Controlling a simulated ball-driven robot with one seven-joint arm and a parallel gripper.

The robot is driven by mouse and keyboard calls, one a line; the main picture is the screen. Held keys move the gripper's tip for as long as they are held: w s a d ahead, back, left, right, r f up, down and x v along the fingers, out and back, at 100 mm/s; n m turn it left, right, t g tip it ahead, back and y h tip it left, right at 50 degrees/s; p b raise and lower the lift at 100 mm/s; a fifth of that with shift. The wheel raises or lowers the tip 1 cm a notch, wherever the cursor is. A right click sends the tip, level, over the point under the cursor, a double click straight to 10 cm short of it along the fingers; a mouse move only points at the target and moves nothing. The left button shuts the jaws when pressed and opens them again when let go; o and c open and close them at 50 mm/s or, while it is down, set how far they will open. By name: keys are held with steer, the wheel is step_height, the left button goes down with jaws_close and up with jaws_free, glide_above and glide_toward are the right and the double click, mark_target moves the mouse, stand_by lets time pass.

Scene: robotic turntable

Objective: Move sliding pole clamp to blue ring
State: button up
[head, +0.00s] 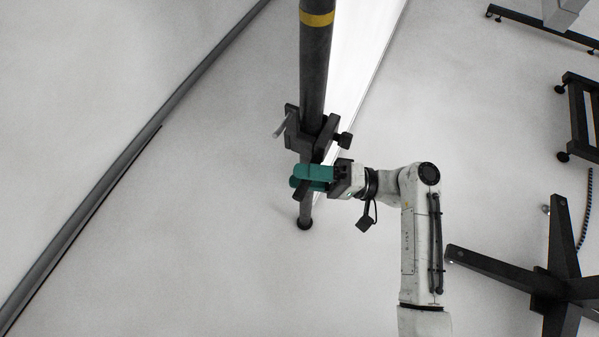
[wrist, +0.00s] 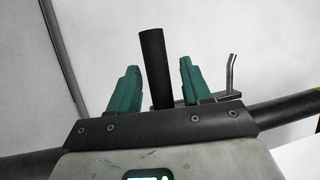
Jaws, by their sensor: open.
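The sliding pole clamp (head: 318,128) is a black block around a dark upright pole (head: 313,75), low on it. It has a pale bent lever on its left and a black knob on its right. The lever (wrist: 232,75) also shows in the wrist view. My gripper (head: 297,179) is just below the clamp block, with its green fingers open across the pole area. In the wrist view a dark bar (wrist: 153,45) stands between the open fingers, with gaps on both sides. I cannot tell whether it joins the clamp. No blue ring is visible.
A yellow ring (head: 317,19) circles the pole above the clamp. A dark rail (head: 120,165) runs along the floor at left. Black legs (head: 545,280) and a black frame (head: 580,115) stand at right. The floor left of the pole is clear.

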steer(key=shift+s+a+r, duration=0.1)
steer(key=shift+a, duration=0.6)
steer(key=shift+c, duration=0.3)
jaws_close()
